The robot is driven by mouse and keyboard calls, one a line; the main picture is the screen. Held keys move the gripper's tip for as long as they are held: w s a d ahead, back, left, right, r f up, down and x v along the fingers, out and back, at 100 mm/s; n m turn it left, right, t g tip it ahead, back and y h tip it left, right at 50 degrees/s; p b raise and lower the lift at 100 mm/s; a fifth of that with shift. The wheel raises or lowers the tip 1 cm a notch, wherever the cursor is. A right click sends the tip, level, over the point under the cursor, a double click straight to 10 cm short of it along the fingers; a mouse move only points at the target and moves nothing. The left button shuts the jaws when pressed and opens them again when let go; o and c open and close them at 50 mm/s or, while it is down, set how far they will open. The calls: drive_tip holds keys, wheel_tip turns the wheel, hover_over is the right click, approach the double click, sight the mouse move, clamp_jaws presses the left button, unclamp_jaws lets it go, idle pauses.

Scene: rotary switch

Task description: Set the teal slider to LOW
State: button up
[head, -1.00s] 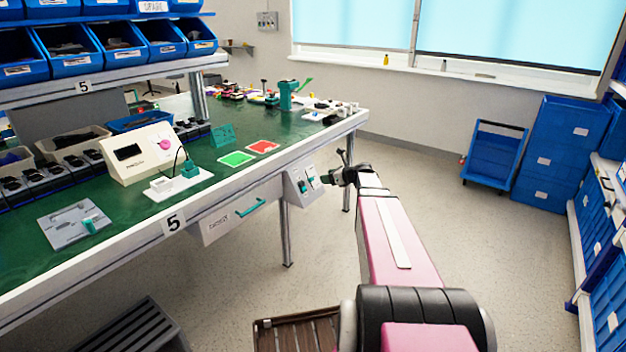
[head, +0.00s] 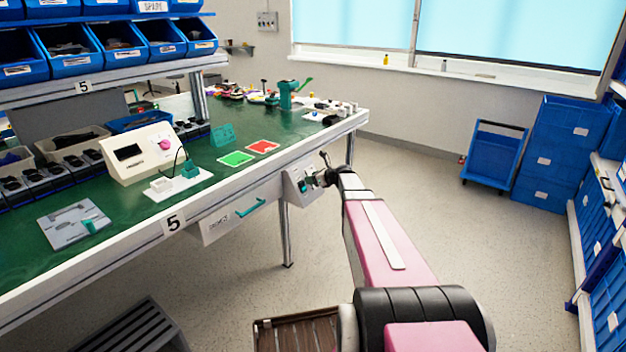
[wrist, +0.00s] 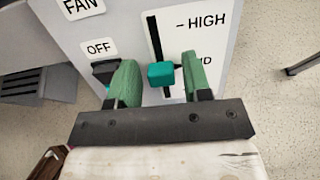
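The teal slider (wrist: 161,74) sits in a black vertical slot on a light grey control panel (wrist: 110,22). In the wrist view its knob is below the HIGH mark, about level with a partly hidden label reading "..ID". My gripper (wrist: 161,78) is open, with one green finger on each side of the knob; the right finger is close to it and I cannot tell if it touches. In the head view my gripper (head: 322,177) is at the panel (head: 296,177) under the bench edge, and the knob is hard to make out. The lower end of the slot is hidden.
A black switch (wrist: 105,70) under an OFF label stands left of the slider, close to the left finger. A drawer with a teal handle (head: 251,208) is left of the panel under the green bench (head: 130,205). The floor right of my arm is clear.

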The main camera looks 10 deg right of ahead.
clamp_jaws()
drive_tip(key=shift+s+d+f, duration=0.25)
drive_tip(key=shift+s+f, duration=0.05)
drive_tip(key=shift+f, duration=0.35)
drive_tip(key=shift+s+d+f, duration=0.25)
drive_tip(key=shift+f, duration=0.45)
drive_tip(key=shift+s+d+f, duration=0.25)
drive_tip(key=shift+s+f, duration=0.05)
drive_tip(key=shift+f, duration=0.35)
drive_tip(key=shift+o, duration=1.5)
unclamp_jaws()
approach(312, 187)
drive_tip(key=v, duration=0.4)
drive_tip(key=shift+a+r, duration=0.1)
